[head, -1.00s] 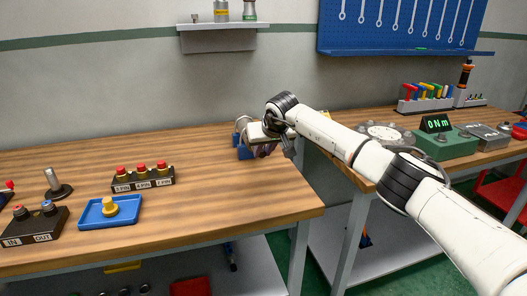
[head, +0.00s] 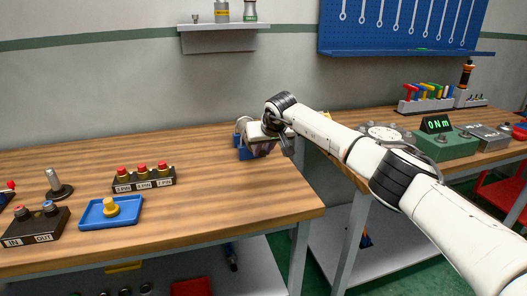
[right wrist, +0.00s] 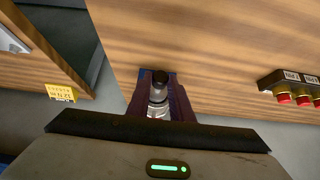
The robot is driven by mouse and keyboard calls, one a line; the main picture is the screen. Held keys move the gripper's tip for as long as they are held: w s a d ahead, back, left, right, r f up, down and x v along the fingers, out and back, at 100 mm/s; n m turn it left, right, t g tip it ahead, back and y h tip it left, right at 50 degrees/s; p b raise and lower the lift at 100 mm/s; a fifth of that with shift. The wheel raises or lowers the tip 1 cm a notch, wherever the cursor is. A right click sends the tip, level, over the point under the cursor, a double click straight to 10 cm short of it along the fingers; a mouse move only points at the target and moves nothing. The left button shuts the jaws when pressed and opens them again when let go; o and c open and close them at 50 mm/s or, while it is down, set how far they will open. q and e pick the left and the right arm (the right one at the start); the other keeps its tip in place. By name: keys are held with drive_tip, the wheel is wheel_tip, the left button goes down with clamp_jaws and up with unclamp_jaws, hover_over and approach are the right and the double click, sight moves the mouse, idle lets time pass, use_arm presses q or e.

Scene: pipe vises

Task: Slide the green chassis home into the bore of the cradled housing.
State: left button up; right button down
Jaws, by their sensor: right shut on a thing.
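My right gripper (head: 262,150) is at the back right of the wooden table, over a blue cradle (head: 241,152) that is partly hidden behind it. In the right wrist view, a silvery cylinder (right wrist: 157,97) with a dark round end lies between the purplish fingers, and the gripper is shut on it. I cannot tell whether this cylinder is the housing or part of the chassis. No green chassis can be made out, and the bore is not clearly visible. My left gripper is out of view.
A box with red buttons (head: 143,179), a blue tray with a yellow knob (head: 96,213) and a dark IN/OUT box (head: 35,228) stand at the left. A green torque meter (head: 446,146) stands on the right bench, across a gap. The front right tabletop is clear.

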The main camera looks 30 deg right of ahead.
drive_tip(key=shift+w+d+b, duration=0.25)
drive_tip(key=shift+w+b, duration=0.15)
drive_tip(key=shift+w, duration=0.85)
drive_tip(key=c, duration=1.5)
unclamp_jaws()
